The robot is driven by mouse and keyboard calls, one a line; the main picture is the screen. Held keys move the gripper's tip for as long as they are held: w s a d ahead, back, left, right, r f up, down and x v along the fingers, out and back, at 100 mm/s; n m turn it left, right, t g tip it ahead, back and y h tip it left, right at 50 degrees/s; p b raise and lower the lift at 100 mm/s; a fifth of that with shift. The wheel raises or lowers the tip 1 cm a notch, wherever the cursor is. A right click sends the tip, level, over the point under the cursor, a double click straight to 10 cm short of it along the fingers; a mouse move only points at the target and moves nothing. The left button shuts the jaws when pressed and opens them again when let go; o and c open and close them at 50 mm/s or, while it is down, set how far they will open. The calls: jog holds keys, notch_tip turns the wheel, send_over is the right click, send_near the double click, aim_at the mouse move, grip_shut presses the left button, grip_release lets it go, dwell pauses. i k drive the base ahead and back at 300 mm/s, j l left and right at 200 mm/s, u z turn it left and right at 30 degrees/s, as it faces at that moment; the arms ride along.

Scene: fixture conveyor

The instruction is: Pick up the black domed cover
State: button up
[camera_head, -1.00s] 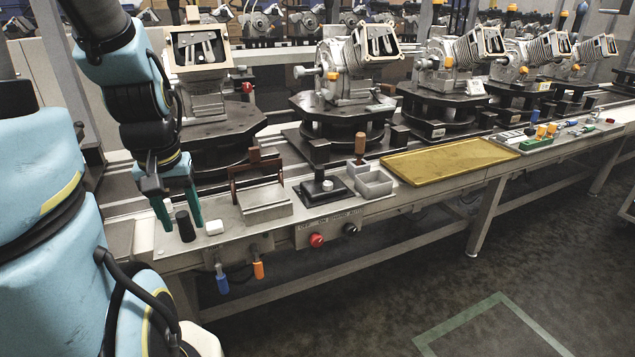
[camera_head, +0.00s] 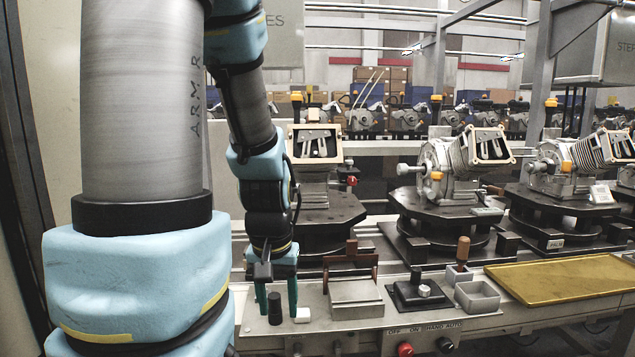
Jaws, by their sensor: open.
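The black domed cover (camera_head: 275,308) appears to be the small dark upright cylinder with a rounded top at the left front of the work table (camera_head: 258,326). My gripper (camera_head: 277,302) points down there with its two green fingers apart. One finger is to the left of the cover and the other to its right in the picture. I cannot tell whether the cover is between the fingers or a little in front of them. No contact can be made out.
A small white block (camera_head: 302,315) stands just right of the cover, close to the right finger. A metal box with a brown handle (camera_head: 356,296), a black fixture (camera_head: 418,293), grey bins (camera_head: 477,297) and a yellow tray (camera_head: 560,278) follow rightward. Machines on dark turntables (camera_head: 452,215) stand behind.

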aim_at(407, 291)
jog(key=l, duration=0.5)
jog(key=i+l+z, duration=0.15)
jog(key=l, duration=0.35)
jog(key=i+l, duration=0.1)
jog(key=l, duration=0.4)
jog(key=z, duration=0.05)
